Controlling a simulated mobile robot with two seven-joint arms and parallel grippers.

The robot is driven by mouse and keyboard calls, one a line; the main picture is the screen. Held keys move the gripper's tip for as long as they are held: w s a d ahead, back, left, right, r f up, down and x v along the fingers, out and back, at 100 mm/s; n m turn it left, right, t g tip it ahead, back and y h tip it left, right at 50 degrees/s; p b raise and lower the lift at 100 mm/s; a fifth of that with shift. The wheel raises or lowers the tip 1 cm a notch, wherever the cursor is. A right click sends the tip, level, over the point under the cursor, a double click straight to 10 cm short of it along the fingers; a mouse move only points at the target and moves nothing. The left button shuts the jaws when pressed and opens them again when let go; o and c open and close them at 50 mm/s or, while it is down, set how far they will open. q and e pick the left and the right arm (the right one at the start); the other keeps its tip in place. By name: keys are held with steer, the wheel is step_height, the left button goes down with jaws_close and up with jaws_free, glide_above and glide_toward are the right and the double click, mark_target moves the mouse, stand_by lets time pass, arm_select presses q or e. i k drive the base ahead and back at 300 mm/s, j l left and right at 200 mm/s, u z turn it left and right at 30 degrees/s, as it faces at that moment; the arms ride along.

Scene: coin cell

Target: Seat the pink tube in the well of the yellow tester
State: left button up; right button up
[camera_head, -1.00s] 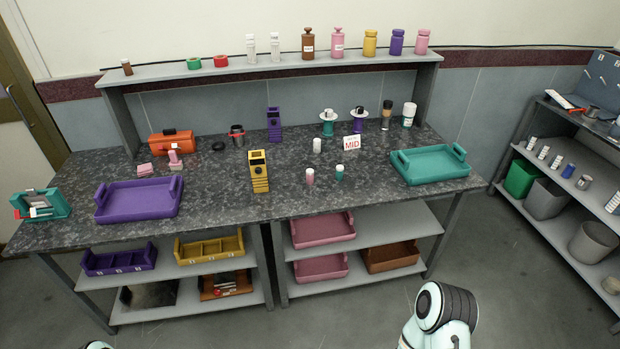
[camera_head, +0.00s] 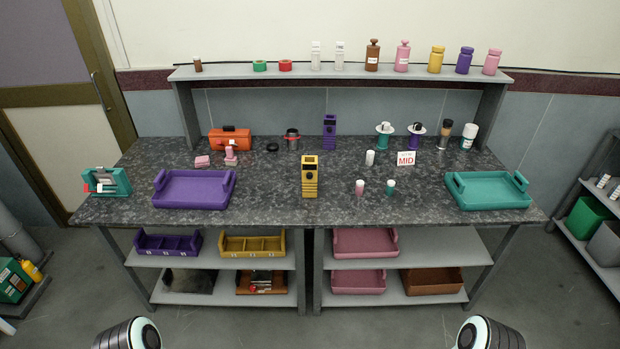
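The yellow tester (camera_head: 310,178) stands upright near the middle of the dark speckled countertop. The pink tube (camera_head: 360,188), with a white cap, stands upright on the counter to the right of the tester and apart from it. A teal tube (camera_head: 390,187) with a white cap stands just right of the pink one. The inside of the tester's well is too small to make out. Only parts of my two arms show at the bottom edge, left and right. Neither gripper is in view.
A purple tester (camera_head: 329,132) stands behind the yellow one. A white tube (camera_head: 370,158) and a MID sign (camera_head: 406,158) stand behind the pink tube. A purple tray (camera_head: 194,203) is on the left, a teal tray (camera_head: 490,204) on the right. The counter's front middle is clear.

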mark_target(309, 163)
steer(key=i+l+u, duration=0.1)
steer(key=u, duration=0.7)
steer(key=l+u, duration=0.35)
steer(key=l, duration=0.15)
steer(key=l+u, duration=0.35)
steer(key=l, duration=0.15)
